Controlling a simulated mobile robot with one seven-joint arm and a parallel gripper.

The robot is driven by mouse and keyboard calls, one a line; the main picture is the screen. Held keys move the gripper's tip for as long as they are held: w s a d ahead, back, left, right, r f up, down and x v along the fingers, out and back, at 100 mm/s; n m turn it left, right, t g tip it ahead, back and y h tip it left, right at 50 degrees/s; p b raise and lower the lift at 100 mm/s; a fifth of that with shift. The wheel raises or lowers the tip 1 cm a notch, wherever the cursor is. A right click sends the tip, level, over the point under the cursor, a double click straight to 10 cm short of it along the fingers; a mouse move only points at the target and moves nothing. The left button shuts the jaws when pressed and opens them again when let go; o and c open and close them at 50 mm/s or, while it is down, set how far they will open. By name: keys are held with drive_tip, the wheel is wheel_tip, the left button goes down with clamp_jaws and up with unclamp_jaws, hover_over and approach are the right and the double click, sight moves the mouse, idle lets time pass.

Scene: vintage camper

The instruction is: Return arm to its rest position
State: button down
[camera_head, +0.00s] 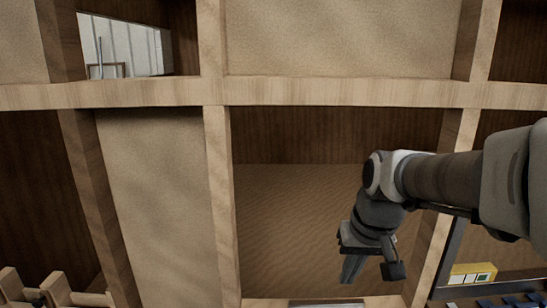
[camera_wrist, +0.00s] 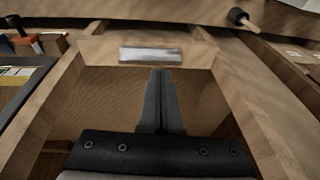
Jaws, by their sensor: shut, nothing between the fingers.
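My gripper (camera_head: 368,268) hangs from my arm at the right of the head view, pointing down in front of an open wooden compartment. In the wrist view its two fingers (camera_wrist: 161,76) lie together, shut with nothing between them. The fingers point toward the wooden front rail of the compartment, where a flat metal plate (camera_wrist: 151,55) is fixed. I cannot tell how far the fingertips are from the rail.
Wooden posts and rails frame the compartment (camera_head: 290,215). A beige panel (camera_head: 155,190) stands left of it. A yellow and white box (camera_head: 472,273) lies at the lower right. A dark-headed mallet-like thing (camera_wrist: 243,19) shows at the top of the wrist view.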

drive_tip(key=s+r+t+h, duration=0.1)
drive_tip(key=s+t, duration=0.1)
drive_tip(key=s, duration=1.1)
drive_tip(key=shift+s+r+t+b, duration=0.2)
drive_tip(key=shift+s+t+b, duration=0.1)
drive_tip(key=shift+t+b, duration=0.1)
drive_tip(key=shift+d, duration=0.1)
idle(0.5)
